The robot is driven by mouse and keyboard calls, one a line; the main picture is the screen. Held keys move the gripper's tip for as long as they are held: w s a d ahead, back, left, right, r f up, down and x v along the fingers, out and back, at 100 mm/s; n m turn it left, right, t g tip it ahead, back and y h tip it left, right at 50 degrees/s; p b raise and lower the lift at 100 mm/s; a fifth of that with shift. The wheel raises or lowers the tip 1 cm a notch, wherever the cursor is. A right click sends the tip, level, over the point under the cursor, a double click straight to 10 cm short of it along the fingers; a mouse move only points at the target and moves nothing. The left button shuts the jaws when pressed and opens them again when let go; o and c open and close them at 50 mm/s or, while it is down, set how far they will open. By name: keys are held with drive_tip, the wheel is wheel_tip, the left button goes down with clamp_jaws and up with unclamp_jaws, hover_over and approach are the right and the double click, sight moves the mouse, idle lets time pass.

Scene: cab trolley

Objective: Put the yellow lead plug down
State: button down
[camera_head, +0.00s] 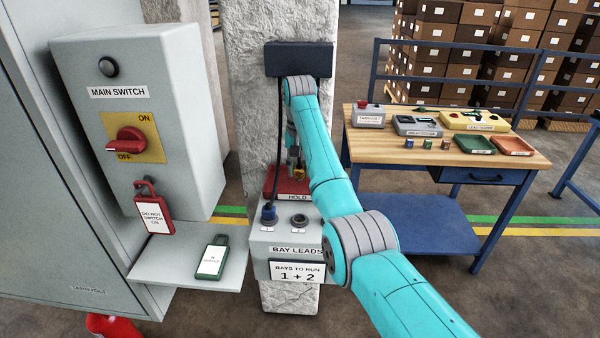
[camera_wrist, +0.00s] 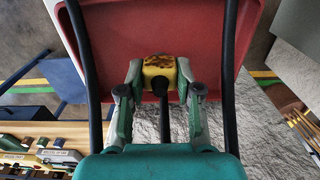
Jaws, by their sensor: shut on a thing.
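My gripper (camera_head: 294,160) is at the pillar, just over the red HOLD tray (camera_head: 272,184). In the wrist view my gripper (camera_wrist: 160,85) has its two fingers shut on the yellow lead plug (camera_wrist: 160,70), one on each side. The plug is small and partly hidden by my arm in the head view (camera_head: 299,172). The red tray fills the space behind the plug in the wrist view (camera_wrist: 205,50). I cannot tell whether the plug touches the tray.
The BAY LEADS box (camera_head: 262,236) below the tray has a blue plug (camera_head: 268,212) in its left socket and an open right socket (camera_head: 299,220). Black leads hang from the dark box (camera_head: 299,58). A switch cabinet (camera_head: 135,120) stands left, a workbench (camera_head: 440,150) right.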

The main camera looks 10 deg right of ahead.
sight(299, 167)
drive_tip(key=shift+f, duration=1)
drive_tip(key=shift+w+d+f, duration=0.1)
drive_tip(key=shift+w, duration=0.15)
drive_tip(key=shift+s, duration=0.1)
drive_tip(key=shift+f, duration=0.1)
drive_tip(key=c, duration=0.8)
unclamp_jaws()
wheel_tip(299, 167, up, 12)
drive_tip(key=shift+r, duration=0.15)
